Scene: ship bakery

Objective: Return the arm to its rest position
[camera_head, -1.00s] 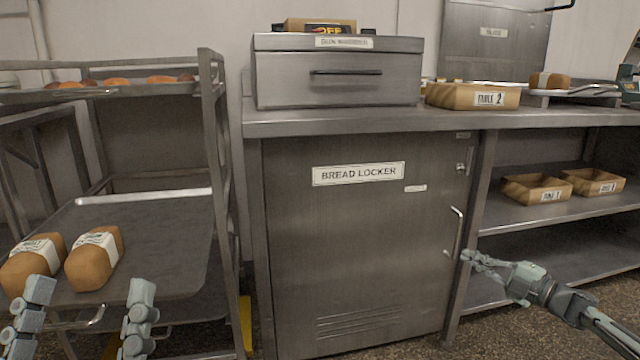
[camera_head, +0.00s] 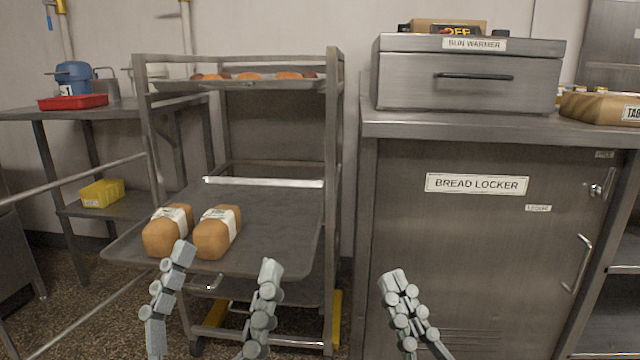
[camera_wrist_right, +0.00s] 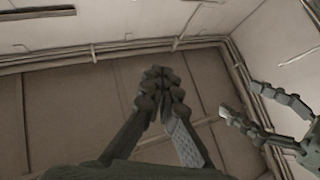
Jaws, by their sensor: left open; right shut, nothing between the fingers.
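My left gripper (camera_head: 218,290) is low in the head view, in front of the rack's pulled-out tray. Its two fingers are wide apart with nothing between them. My right gripper (camera_head: 394,280) is to its right, in front of the left side of the bread locker (camera_head: 470,240). Its fingers are together and empty, pointing up. In the right wrist view, my right gripper (camera_wrist_right: 160,75) is shut with a wall and pipes behind it. The fingers of my left gripper (camera_wrist_right: 243,105) show at the right of that view.
Two wrapped loaves (camera_head: 217,232) lie on the rack tray (camera_head: 275,225). Buns lie on the rack's upper tray (camera_head: 180,85). A bun warmer (camera_head: 465,80) stands on the counter. The locker door is closed. A side table (camera_head: 100,112) with a red tray (camera_head: 73,102) stands at the left.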

